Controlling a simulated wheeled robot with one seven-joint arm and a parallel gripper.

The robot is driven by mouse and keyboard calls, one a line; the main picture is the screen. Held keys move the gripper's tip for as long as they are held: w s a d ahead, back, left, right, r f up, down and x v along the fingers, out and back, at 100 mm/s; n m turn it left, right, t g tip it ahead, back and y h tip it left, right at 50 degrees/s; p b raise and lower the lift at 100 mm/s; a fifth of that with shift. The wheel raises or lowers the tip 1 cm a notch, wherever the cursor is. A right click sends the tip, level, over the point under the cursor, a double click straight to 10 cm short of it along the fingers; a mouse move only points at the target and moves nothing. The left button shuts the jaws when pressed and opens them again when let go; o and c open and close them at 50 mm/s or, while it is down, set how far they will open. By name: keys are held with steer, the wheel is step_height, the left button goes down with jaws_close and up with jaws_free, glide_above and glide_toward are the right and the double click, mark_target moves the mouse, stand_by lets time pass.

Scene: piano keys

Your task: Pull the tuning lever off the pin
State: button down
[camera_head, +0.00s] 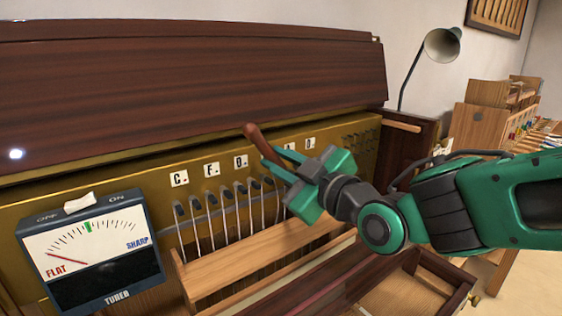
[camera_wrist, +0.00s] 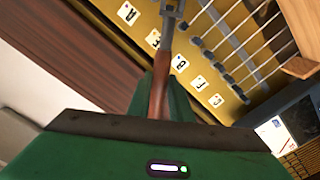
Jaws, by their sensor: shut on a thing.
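The tuning lever has a brown wooden handle (camera_head: 254,138) that sticks up left of my gripper (camera_head: 267,155) in the head view. In the wrist view the handle (camera_wrist: 160,85) runs up from between my green fingers to a grey metal head (camera_wrist: 172,12) at the top edge. My gripper is shut on the lever. In the head view my fingers and hand hide the lever's lower part and the pin. I cannot tell whether the head sits on the pin or is clear of it.
A tuner (camera_head: 91,249) stands at the lower left, its needle near FLAT. Several dark pins with strings (camera_head: 211,210) line the gold plate (camera_head: 140,189) under letter tiles. A wooden ledge (camera_head: 255,262) lies below. A desk lamp (camera_head: 440,45) stands at the back right.

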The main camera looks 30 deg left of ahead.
steer(key=shift+d+r, duration=0.1)
steer(key=shift+d, duration=0.05)
stand_by(0.3)
steer(key=shift+v, duration=2.95)
